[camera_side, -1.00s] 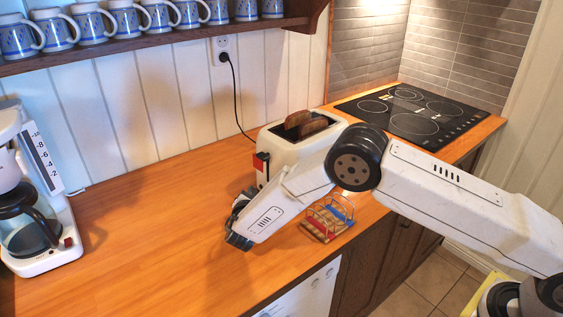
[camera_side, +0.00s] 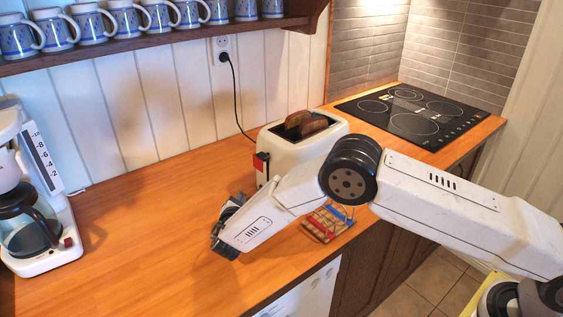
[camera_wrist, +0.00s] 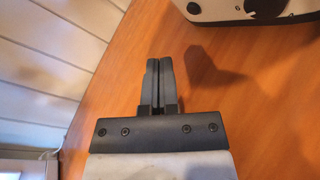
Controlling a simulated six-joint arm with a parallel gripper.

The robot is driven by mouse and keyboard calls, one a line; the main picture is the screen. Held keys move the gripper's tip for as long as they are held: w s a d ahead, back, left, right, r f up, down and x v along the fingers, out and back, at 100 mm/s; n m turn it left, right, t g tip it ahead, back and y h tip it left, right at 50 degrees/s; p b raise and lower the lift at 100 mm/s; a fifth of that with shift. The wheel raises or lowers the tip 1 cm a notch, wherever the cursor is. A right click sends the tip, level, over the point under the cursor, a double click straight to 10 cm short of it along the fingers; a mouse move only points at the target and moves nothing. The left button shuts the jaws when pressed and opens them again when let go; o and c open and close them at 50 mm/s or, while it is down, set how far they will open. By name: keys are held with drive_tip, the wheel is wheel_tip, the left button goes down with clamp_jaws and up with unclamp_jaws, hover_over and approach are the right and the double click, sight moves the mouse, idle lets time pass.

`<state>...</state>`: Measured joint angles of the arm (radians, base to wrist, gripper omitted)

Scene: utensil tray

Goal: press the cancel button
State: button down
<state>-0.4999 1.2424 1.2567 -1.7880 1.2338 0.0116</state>
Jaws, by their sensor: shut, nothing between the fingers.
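The cream toaster (camera_side: 283,154) stands on the wooden counter with two browned slices of toast (camera_side: 306,125) showing in its top. A red lever (camera_side: 261,162) is on its left end. The toaster's lower edge also shows at the top right of the wrist view (camera_wrist: 230,10), with a dark knob (camera_wrist: 266,8) cut off by the frame. I cannot make out which part is the cancel button. My gripper (camera_side: 218,240) is in front and to the left of the toaster, apart from it, over bare counter. In the wrist view its two dark fingers (camera_wrist: 158,68) are together and empty.
A coffee maker (camera_side: 48,259) stands at the far left, a black hob (camera_side: 412,113) at the back right. The counter's left middle is clear.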

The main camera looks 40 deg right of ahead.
drive_tip(key=shift+s+a, duration=0.1)
drive_tip(key=shift+a, duration=0.7)
